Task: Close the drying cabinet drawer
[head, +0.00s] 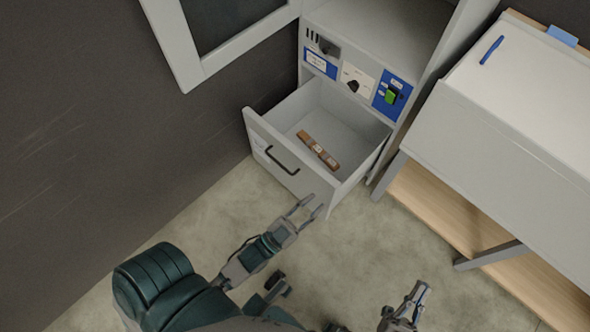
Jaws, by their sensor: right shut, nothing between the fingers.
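The drying cabinet drawer (290,165) is pulled out from the grey cabinet (392,28). Its front panel carries a black bar handle (281,160). A small brown item (318,150) lies on the drawer floor. My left gripper (314,204) is open and empty, just below the right end of the drawer front in the picture. I cannot tell whether it touches the panel. My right gripper (419,291) is shut and empty at the bottom, well away from the drawer.
A control panel (357,80) with switches and a green button sits above the drawer. The cabinet door (190,48) hangs open at the upper left. A grey-white unit (520,110) with a wooden lower shelf (440,210) stands at the right. Floor in front is clear.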

